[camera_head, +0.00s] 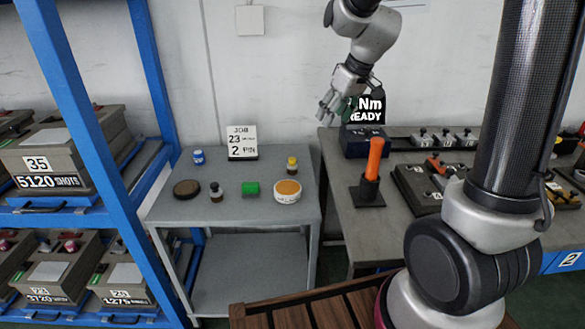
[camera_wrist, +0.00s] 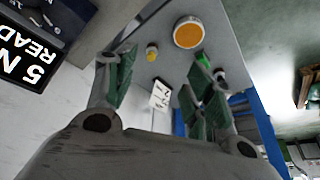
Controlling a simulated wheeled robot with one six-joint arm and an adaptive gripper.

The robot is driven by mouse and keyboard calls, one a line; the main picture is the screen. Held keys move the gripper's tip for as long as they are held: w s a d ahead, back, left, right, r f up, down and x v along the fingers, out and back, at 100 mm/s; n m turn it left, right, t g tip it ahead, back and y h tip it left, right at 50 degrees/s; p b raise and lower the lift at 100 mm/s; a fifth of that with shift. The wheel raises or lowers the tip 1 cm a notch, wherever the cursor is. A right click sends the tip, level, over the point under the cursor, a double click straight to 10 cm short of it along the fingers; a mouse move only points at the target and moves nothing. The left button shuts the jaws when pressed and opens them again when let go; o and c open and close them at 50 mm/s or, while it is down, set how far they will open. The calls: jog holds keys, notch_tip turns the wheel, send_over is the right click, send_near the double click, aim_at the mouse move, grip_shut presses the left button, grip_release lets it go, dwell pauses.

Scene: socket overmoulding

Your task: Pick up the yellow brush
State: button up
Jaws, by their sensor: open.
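A small upright piece with a yellow top and dark lower part (camera_head: 292,165), which looks like the yellow brush, stands at the back right of the small grey table (camera_head: 235,211). In the wrist view the yellow piece (camera_wrist: 152,52) shows between the fingers, some way beyond them. My gripper (camera_head: 335,110) is open and empty, high in front of the wall, above and to the right of the small table. In the wrist view its two green-padded fingers (camera_wrist: 164,62) are spread apart.
A white tub with orange contents (camera_head: 288,191) stands close in front of the yellow piece. A green cylinder (camera_head: 250,188), dark bottle (camera_head: 216,192), brown disc (camera_head: 187,189), blue jar (camera_head: 199,157) and job sign (camera_head: 242,142) share the table. An orange-handled tool (camera_head: 374,159) stands upright on the right bench.

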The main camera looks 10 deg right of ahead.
jog(key=n, duration=0.1)
send_near(293, 159)
jog(key=shift+n, duration=0.6)
jog(key=x, duration=1.1)
jog(key=shift+w, duration=0.1)
jog(key=c, duration=1)
